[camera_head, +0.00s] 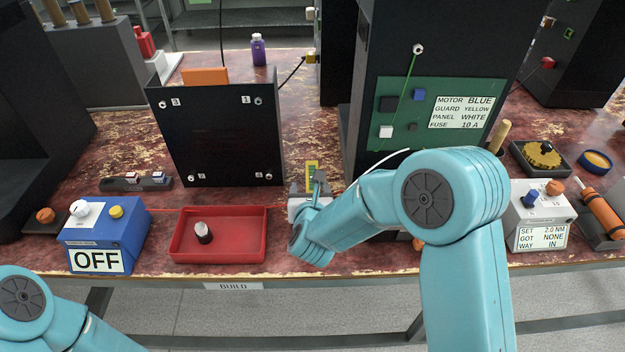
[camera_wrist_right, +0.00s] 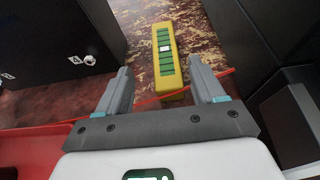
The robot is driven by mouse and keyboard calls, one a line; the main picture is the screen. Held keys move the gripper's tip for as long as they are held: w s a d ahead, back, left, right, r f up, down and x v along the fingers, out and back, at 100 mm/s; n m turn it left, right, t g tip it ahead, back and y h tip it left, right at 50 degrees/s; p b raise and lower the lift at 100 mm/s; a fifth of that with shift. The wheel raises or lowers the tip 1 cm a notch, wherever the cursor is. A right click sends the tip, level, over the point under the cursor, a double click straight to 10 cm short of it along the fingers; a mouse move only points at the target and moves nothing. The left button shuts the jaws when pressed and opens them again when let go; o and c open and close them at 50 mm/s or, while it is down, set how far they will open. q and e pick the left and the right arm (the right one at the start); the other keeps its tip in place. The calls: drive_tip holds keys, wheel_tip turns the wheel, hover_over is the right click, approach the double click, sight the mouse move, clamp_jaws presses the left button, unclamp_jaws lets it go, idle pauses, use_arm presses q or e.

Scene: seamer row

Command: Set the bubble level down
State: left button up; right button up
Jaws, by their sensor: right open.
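The bubble level is a yellow bar with a green face and a small white patch; it shows in the right wrist view (camera_wrist_right: 167,42) and in the head view (camera_head: 311,166). It appears to lie on the worn red bench top. My right gripper (camera_head: 308,188) is open, and it shows from behind in the right wrist view (camera_wrist_right: 159,78). The level's near end lies between its fingers, with a gap on both sides. The gripper hides part of the level in the head view. My left arm shows only at the lower left; its gripper is out of view.
A red tray (camera_head: 187,249) with a small black-and-white piece stands left of my right gripper. A black panel (camera_head: 222,140) rises behind it. A dark cabinet (camera_head: 365,60) stands close on the right. A thin red line (camera_wrist_right: 223,74) crosses by the level.

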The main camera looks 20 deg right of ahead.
sight(311, 165)
drive_tip(key=x, duration=0.6)
drive_tip(key=shift+s+d+r+p, duration=0.1)
drive_tip(key=shift+d+r+p, duration=0.05)
drive_tip(key=shift+d+p, duration=0.2)
drive_tip(key=shift+r, duration=0.1)
drive_tip(key=c, duration=1.1)
